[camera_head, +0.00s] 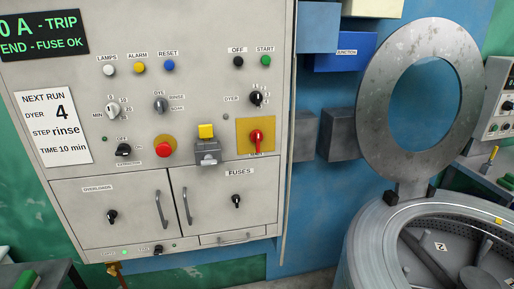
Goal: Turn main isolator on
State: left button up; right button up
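A red rotary handle (257,138) sits on a yellow square plate (242,133) at the right of the grey control panel (75,140). It looks like the main isolator, but the small label below it is too small to read. The handle points roughly up and down. Neither of my grippers shows in the head view.
A red mushroom button (165,148) is further left. Fuse doors with handles (187,206) are below. An open drum lid (380,95) and drum (365,245) stand at right.

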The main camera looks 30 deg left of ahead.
aim_at(256, 136)
jog(key=z, duration=1.2)
jog(key=k, duration=0.1)
jog(key=u, duration=2.4)
jog(key=i, duration=0.9)
